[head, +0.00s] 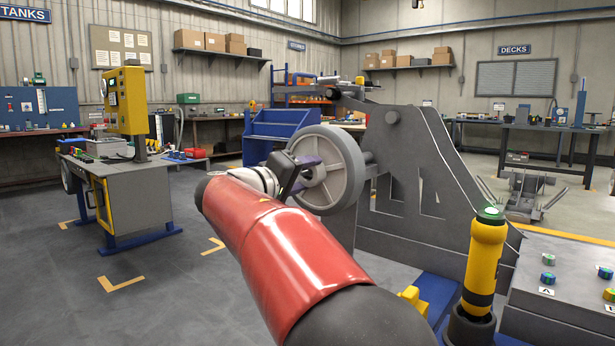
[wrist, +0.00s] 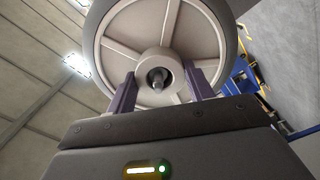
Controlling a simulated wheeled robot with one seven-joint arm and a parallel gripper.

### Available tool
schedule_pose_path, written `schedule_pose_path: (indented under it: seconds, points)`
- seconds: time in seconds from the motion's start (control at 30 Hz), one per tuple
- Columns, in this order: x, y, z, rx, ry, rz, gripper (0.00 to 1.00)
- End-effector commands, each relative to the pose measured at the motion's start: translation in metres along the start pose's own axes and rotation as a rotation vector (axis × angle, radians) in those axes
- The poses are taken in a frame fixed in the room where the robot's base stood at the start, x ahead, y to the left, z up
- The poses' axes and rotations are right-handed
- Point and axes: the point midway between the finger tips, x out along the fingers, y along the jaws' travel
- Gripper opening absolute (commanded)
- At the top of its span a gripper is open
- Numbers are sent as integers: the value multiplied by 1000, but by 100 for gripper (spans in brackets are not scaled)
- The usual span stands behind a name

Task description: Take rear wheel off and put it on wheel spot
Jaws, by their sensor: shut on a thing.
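The rear wheel (head: 347,168), light grey with spokes and a dark tyre, stands upright beside the grey chassis plate (head: 415,160). A short stub (head: 370,158) shows between wheel and plate. My gripper (head: 306,172) reaches it from the left, shut on its hub. In the wrist view the purple fingers (wrist: 160,88) press on both sides of the hub of the wheel (wrist: 196,38), and a metal pin tip (wrist: 157,77) shows in the hub hole. I cannot tell how far the wheel sits on the pin. I cannot make out the wheel spot.
A yellow post (head: 484,255) with a green top and a grey button panel (head: 560,265) stand at front right. A grey workbench (head: 120,170) with a yellow console is at left, with open floor (head: 170,275) before it. A blue rack (head: 270,130) stands behind the wheel.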

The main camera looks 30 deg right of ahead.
Motion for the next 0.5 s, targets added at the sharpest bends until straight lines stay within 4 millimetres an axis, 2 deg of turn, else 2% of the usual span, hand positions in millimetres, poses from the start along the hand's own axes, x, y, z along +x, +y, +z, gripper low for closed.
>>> schedule_pose_path:
  seconds: [0.5]
  points:
    - [-24, -1, 0, 0, 2, -2, 16]
